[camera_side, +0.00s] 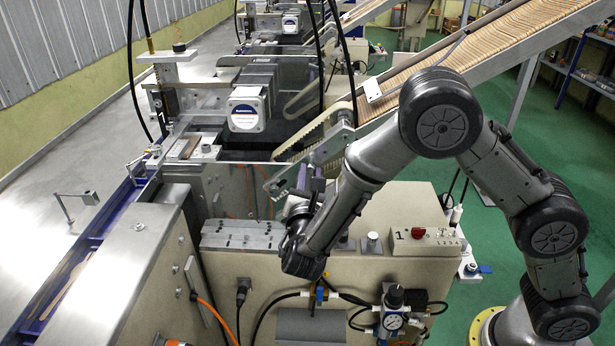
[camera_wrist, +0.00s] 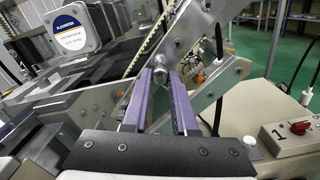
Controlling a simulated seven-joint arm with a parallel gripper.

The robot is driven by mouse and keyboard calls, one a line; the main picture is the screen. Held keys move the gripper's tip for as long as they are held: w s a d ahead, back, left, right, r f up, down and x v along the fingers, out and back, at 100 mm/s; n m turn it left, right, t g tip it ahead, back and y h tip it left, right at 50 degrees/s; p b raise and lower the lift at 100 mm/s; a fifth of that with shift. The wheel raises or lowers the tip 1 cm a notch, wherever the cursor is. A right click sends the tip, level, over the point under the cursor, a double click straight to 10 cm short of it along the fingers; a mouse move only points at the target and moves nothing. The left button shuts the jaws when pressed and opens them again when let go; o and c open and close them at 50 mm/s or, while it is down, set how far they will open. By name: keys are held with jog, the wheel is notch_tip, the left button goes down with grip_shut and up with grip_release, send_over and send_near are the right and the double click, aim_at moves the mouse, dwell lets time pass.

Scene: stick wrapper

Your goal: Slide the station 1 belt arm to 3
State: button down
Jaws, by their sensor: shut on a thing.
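The station 1 belt arm (camera_side: 332,146) is a grey metal bracket at the lower end of a tan belt, beside the box marked 1. In the wrist view the belt arm (camera_wrist: 192,38) shows as slotted grey bars rising to the upper right. My gripper (camera_side: 308,172) reaches it from the front, above the beige machine body. In the wrist view the purple fingers of my gripper (camera_wrist: 160,74) are close around a small round metal knob (camera_wrist: 159,62) on the belt arm. The exact contact is partly hidden by the fingers.
A beige box with a red switch (camera_side: 418,230) stands right of my gripper. A grey slotted block (camera_side: 240,236) lies to its left. A round-labelled motor (camera_side: 247,110) is behind. The conveyor of wooden sticks (camera_side: 480,52) slopes up right. Black cables hang near the belt.

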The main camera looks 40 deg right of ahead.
jog(key=c, duration=0.7)
grip_release()
jog(key=shift+s, duration=0.1)
jog(key=v, duration=1.3)
jog(key=shift+s+a, duration=0.25)
jog(key=shift+a, duration=0.05)
